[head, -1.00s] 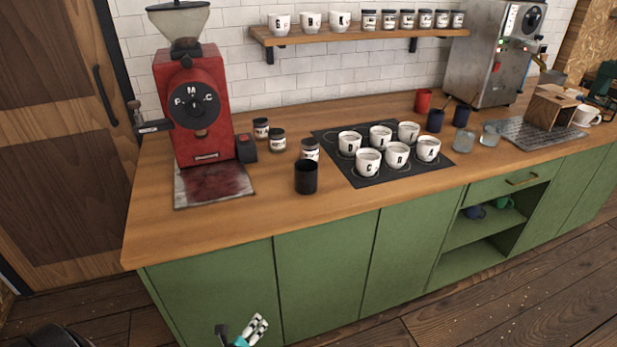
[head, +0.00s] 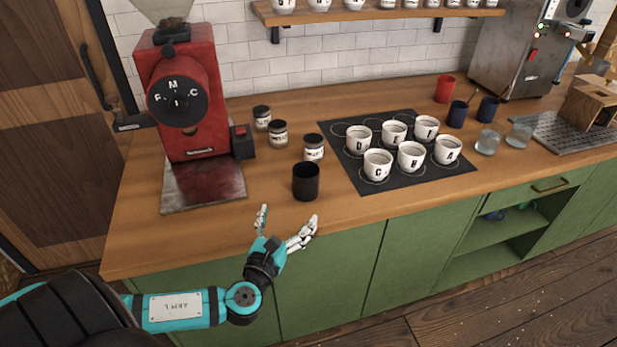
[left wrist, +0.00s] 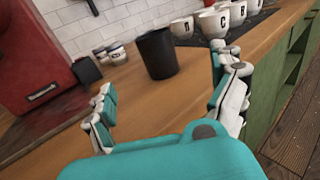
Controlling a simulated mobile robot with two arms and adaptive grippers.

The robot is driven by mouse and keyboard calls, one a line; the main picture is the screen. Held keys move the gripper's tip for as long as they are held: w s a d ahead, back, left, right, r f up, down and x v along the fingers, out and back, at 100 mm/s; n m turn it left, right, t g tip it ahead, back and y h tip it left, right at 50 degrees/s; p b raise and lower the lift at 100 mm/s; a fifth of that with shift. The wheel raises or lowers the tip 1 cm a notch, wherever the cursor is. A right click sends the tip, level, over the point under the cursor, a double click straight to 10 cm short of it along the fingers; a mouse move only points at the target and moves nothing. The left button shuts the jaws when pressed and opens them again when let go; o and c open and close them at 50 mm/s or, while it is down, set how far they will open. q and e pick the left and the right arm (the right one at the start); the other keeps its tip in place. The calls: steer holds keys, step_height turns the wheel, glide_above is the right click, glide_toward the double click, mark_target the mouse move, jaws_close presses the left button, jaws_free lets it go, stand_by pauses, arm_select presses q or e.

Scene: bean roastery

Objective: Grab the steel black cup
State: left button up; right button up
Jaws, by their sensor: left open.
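The steel black cup (head: 306,182) stands upright on the wooden counter near its front edge, just in front of a small labelled jar. It also shows in the left wrist view (left wrist: 157,54), ahead of my fingers and between them. My left gripper (head: 288,220) is open and empty. It is in front of the cup at the counter's front edge, with its fingertips pointing toward the cup and apart from it. My right gripper is in neither view.
A red grinder (head: 182,100) stands left of the cup. Small labelled jars (head: 313,148) stand behind it. A black mat (head: 372,180) with several white lettered cups lies to the right.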

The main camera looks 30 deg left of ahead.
mark_target(304, 186)
arm_select(q)
steer(key=p+x, duration=0.1)
steer(key=x, duration=0.5)
steer(key=shift+r, duration=0.15)
steer(key=x, duration=0.3)
steer(key=shift+w+a, duration=0.1)
steer(key=shift+w, duration=0.3)
steer(key=shift+w+a+p, duration=0.15)
steer(key=shift+w+p, duration=0.1)
steer(key=shift+p, duration=0.05)
steer(key=x, duration=0.4)
steer(key=shift+w+a+f+p, duration=0.1)
steer(key=shift+a+f+p, duration=0.2)
steer(key=shift+a+p, duration=0.1)
steer(key=shift+w, duration=0.15)
steer(key=c, duration=1.3)
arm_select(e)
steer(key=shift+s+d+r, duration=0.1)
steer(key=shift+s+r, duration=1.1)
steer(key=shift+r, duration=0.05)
